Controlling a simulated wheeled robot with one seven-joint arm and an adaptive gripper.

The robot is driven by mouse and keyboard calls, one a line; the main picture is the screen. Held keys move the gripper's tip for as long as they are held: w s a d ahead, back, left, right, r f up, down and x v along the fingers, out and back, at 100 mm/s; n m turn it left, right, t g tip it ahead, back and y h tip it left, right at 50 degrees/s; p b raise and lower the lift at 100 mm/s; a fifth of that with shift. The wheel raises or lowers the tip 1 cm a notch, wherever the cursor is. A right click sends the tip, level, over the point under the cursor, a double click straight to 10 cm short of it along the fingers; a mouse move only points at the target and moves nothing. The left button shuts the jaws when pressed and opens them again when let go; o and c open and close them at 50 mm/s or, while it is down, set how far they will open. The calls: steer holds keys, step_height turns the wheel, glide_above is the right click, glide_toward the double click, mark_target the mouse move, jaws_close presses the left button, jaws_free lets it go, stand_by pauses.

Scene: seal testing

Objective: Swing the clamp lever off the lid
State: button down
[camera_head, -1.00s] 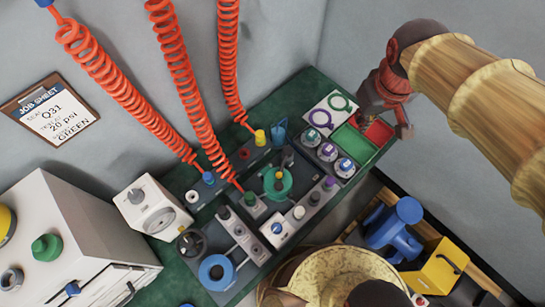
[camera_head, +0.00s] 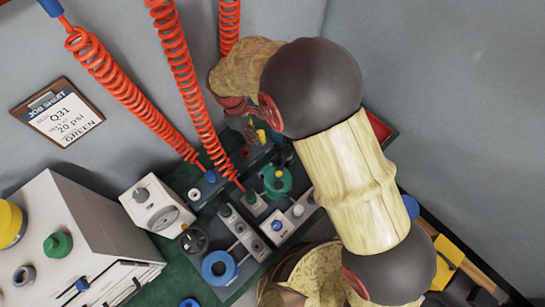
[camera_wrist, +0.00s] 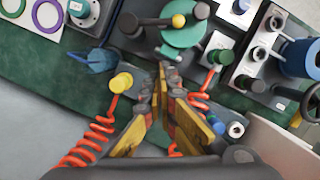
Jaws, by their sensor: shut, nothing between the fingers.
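The round green lid (camera_head: 277,181) sits on the dark fixture in the head view, and at the top of the wrist view (camera_wrist: 184,34). In the head view my gripper (camera_head: 250,128) is at the fixture's back edge, partly hidden by my arm.
Orange coiled hoses (camera_head: 182,75) hang beside the fixture. A yellow hose fitting (camera_wrist: 121,82) and a blue part (camera_wrist: 97,60) are left of my fingers in the wrist view. A white gauge box (camera_head: 155,205) stands left.

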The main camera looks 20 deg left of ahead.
mark_target(283, 161)
steer(key=shift+f, duration=0.1)
steer(key=d+f+b, duration=0.4)
steer(key=d+f, duration=0.2)
steer(key=f, duration=0.4)
steer(key=shift+d+f, duration=0.25)
steer(key=shift+f, duration=0.05)
steer(key=shift+s, duration=0.1)
stand_by(0.4)
steer(key=shift+s+d+n, duration=0.1)
steer(key=shift+d+n, duration=0.1)
steer(key=shift+n, duration=0.2)
